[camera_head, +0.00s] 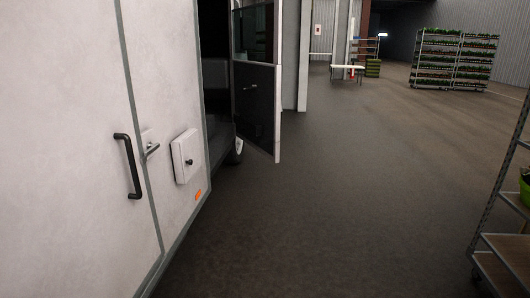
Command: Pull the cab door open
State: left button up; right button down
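The cab door (259,104) stands swung out from the white vehicle, beyond its near side wall. Its dark inner panel with a small handle faces me, below a window. A dark opening (215,60) shows between the door and the vehicle body. Part of a wheel (235,152) shows low beside the door. Neither my left nor my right gripper is in view.
The vehicle's white side (60,190) fills the left, with a black bar handle (130,166), a silver latch (151,150) and a small box (186,156). A shelf cart (500,255) stands at the right edge. Plant racks (436,60) stand far back. The middle floor is clear.

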aim_at(256, 112)
jog(key=i+z, duration=0.35)
jog(key=i, duration=1.9)
